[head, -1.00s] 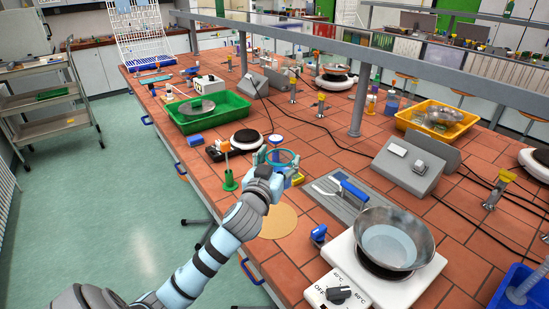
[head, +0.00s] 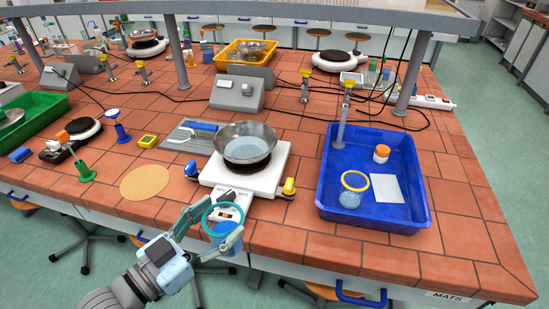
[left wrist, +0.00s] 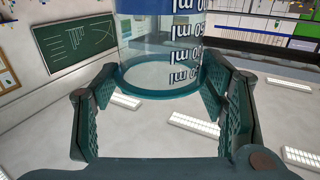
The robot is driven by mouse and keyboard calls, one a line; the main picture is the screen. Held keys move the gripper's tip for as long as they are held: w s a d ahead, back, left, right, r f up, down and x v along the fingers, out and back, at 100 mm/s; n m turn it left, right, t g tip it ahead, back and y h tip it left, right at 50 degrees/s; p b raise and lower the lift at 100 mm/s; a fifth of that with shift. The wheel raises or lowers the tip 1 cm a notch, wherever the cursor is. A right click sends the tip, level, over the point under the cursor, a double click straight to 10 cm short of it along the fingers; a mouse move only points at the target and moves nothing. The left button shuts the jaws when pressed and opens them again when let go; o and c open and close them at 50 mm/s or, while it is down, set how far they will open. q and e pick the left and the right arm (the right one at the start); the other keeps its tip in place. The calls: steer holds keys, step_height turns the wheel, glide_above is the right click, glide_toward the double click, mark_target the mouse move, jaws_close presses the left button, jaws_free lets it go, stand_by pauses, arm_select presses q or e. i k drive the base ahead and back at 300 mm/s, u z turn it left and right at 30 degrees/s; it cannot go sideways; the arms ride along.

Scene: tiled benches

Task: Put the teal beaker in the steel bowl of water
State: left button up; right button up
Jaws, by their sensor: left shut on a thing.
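The teal beaker (head: 223,222) is clear with a teal rim and blue markings. My left gripper (head: 218,240) is shut on it, holding it off the bench by the front edge. In the left wrist view the beaker (left wrist: 160,62) sits between the two finger pads of the gripper (left wrist: 160,100), its markings upside down in the picture. The steel bowl (head: 246,130) holds pale water and stands on the white hot plate (head: 212,173), beyond the beaker and slightly to its right. My right gripper is not in view.
A blue tub (head: 410,214) at the right holds a yellow-rimmed beaker (head: 351,192), an orange-capped jar (head: 381,153) and a white sheet. A tap (head: 341,118) rises at its back left. A cork mat (head: 144,182) lies left of the hot plate. A blue-handled item (head: 201,126) lies on a grey tray behind.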

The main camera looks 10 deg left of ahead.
mark_target(246, 153)
steer(key=z, duration=0.2)
steer(key=k, duration=0.6)
steer(key=z, duration=1)
steer(key=i, duration=0.75)
steer(key=u, duration=0.6)
steer(key=i, duration=0.45)
steer(key=u, duration=0.45)
